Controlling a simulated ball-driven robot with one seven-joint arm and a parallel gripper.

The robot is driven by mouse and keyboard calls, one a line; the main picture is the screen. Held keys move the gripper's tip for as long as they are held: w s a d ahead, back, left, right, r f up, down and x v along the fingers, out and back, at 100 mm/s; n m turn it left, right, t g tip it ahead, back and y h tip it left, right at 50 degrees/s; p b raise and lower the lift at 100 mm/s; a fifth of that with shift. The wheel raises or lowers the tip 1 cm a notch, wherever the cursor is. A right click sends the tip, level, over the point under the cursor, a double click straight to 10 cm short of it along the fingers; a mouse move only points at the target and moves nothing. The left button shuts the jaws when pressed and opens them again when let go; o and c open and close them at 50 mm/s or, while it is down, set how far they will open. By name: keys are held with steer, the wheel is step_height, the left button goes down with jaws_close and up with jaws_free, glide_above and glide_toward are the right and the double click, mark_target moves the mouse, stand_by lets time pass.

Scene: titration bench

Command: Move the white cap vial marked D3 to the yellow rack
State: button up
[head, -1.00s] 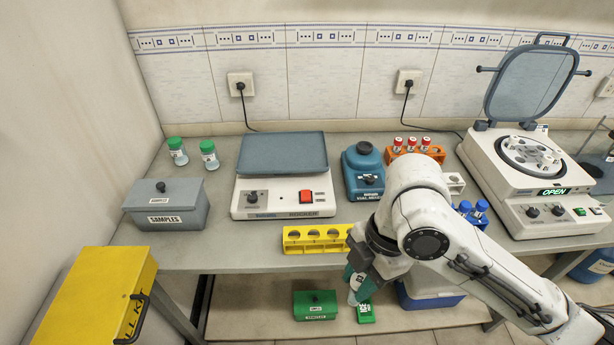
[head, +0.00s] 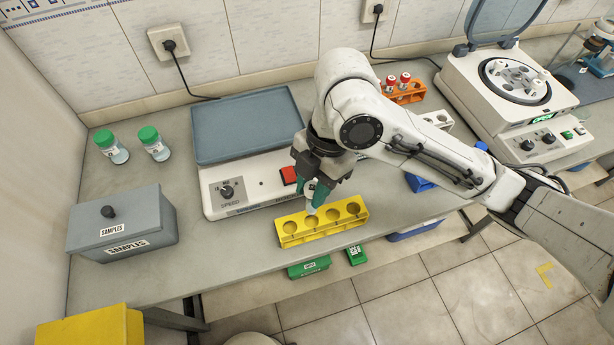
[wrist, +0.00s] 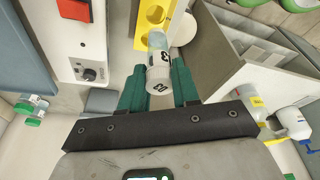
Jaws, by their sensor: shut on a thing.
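The yellow rack (head: 328,229) stands near the bench's front edge, with several round holes in a row and no vial seated in those I can see. My gripper (head: 318,194) is over the left-middle part of the rack, pointing down. Its green fingers are shut on a white cap vial (wrist: 159,70), which also shows in the head view (head: 311,207).
The rocker (head: 242,190) stands right behind the rack. A grey samples box (head: 122,232) and two green-capped jars (head: 154,145) are at the left. An orange rack (head: 403,92) with red-capped vials and a white rack (head: 440,120) are at the right.

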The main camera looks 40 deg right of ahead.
steer(key=shift+f+b, duration=1.45)
steer(key=shift+f, duration=0.6)
steer(key=shift+f+b, duration=0.6)
steer(key=shift+b, duration=0.15)
steer(key=shift+f+b, duration=1.7)
steer(key=shift+f, duration=0.05)
steer(key=o, duration=1.1)
steer(key=shift+r, duration=0.15)
